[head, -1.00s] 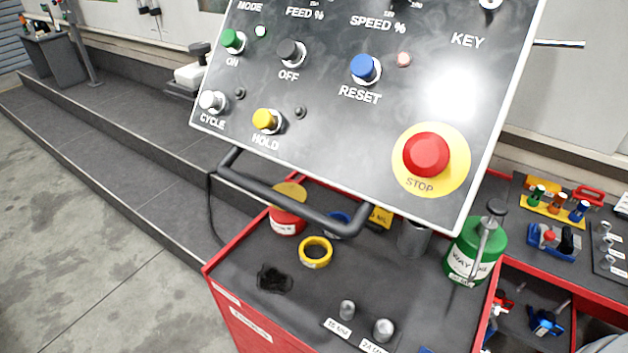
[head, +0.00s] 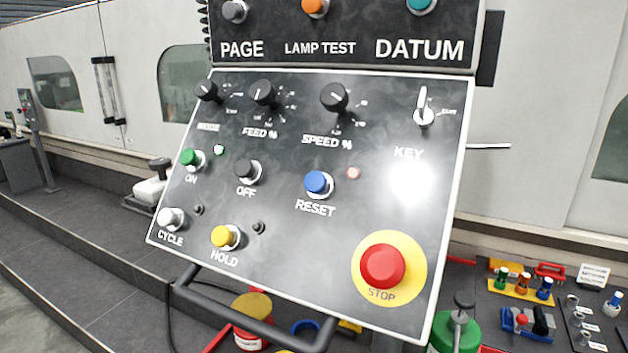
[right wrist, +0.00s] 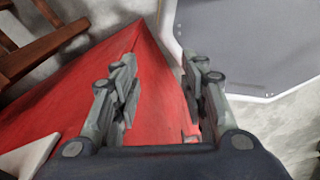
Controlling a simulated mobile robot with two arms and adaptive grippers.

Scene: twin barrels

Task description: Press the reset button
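The blue reset button (head: 318,184) sits in the middle of the tilted black control panel (head: 290,220), above the label RESET. A small pale red lamp (head: 353,173) is just to its right. Nothing covers the button and nothing touches it. Neither gripper shows in the head view. In the right wrist view my right gripper (right wrist: 160,85) is open, its two fingers apart with nothing between them. Behind its fingers is a red surface (right wrist: 155,50). The left gripper is in no view.
Around the reset button are a black OFF button (head: 247,171), a yellow HOLD button (head: 226,237), a large red STOP button (head: 383,266) and a key switch (head: 424,108). A black handle bar (head: 240,318) runs below the panel. A green can (head: 455,333) stands at the lower right.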

